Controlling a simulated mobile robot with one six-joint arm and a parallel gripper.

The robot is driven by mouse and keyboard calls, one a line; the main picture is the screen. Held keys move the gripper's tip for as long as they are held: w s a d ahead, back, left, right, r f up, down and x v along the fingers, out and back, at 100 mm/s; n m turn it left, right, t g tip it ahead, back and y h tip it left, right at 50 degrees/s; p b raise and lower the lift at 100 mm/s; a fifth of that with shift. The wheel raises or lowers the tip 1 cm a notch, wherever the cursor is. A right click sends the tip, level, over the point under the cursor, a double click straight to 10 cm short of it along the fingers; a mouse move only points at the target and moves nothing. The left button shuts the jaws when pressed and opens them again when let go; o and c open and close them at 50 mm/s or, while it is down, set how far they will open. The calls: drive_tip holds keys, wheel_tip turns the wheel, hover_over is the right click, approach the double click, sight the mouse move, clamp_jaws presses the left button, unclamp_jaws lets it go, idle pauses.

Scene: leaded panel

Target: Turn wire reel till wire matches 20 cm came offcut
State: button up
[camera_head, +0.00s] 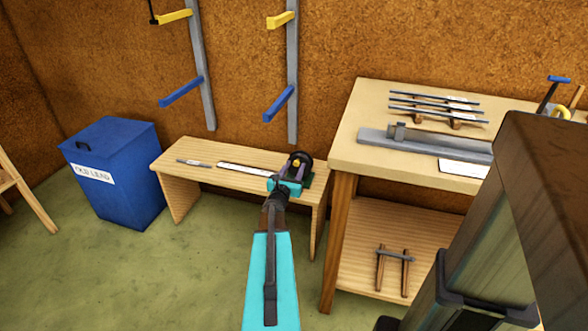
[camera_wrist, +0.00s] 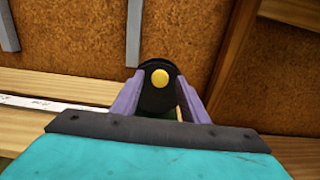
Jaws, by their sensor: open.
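The wire reel (camera_head: 301,160) is a dark disc with a yellow hub, standing on a dark base at the right end of the low wooden bench (camera_head: 170,165). In the wrist view the reel (camera_wrist: 158,98) shows face-on between the two purple fingers of my gripper (camera_wrist: 159,105). The fingers are open, one on each side of the reel; I cannot tell whether they touch it. In the head view my gripper (camera_head: 286,183) is right at the reel. A grey came offcut (camera_head: 193,162) lies at the bench's left end. A white strip (camera_head: 247,170) lies between it and the reel.
A blue bin (camera_head: 115,180) labelled OLD LEAD stands left of the bench. A taller workbench (camera_head: 345,160) with several dark bars (camera_head: 435,103) stands close on the right. Wall brackets (camera_head: 292,75) hang behind. The floor in front is clear.

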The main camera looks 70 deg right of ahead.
clamp_jaws()
drive_tip(key=shift+w+n, duration=0.1)
drive_tip(key=shift+n, duration=0.3)
